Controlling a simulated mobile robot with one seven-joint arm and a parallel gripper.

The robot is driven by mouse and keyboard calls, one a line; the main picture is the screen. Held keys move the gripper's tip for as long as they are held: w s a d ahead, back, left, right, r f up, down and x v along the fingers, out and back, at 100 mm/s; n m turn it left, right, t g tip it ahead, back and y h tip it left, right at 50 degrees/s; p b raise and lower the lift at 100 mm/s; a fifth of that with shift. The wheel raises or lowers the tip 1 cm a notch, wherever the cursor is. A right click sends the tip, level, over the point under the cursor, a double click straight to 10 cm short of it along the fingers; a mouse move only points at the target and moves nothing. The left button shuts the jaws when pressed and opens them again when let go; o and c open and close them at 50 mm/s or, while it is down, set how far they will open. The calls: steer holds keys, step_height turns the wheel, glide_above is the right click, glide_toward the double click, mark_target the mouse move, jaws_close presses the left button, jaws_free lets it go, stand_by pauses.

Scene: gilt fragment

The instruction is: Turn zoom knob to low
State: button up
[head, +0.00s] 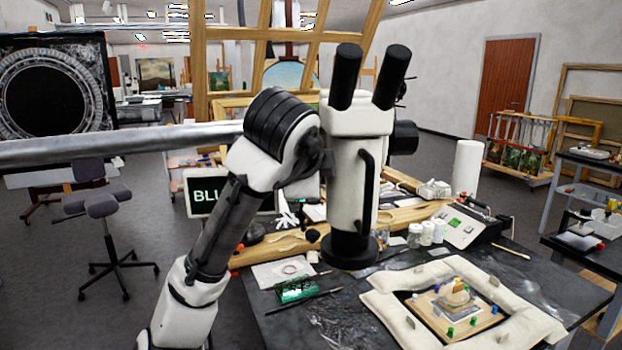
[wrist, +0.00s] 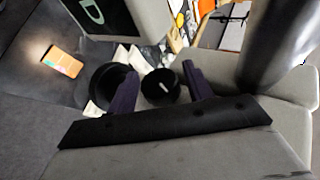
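The microscope (head: 355,180) has a white body, two black eyepieces and a black lens end above the bench. A black round knob (head: 403,137) sticks out on its right side. In the wrist view a black knob (wrist: 153,92) with a short white mark on its face sits between the two dark purple fingers of my gripper (wrist: 160,88). The fingers are apart, with gaps beside the knob. I cannot tell whether both views show the same knob. In the head view my arm stands left of the microscope and my gripper cannot be made out.
Another black round part (wrist: 107,86) lies close by the left finger. A grey boom (head: 110,150) runs in from the left. A sign (head: 229,192) stands behind my arm. A padded frame (head: 400,318) with a fragment lies on the bench at front right.

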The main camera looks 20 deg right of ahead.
steer(key=shift+o, duration=0.4)
steer(key=shift+r, duration=0.1)
steer(key=b+v, duration=0.3)
steer(key=v, duration=1)
steer(key=shift+s+a+r, duration=0.15)
steer(key=shift+s+a, duration=0.05)
steer(key=shift+s, duration=0.15)
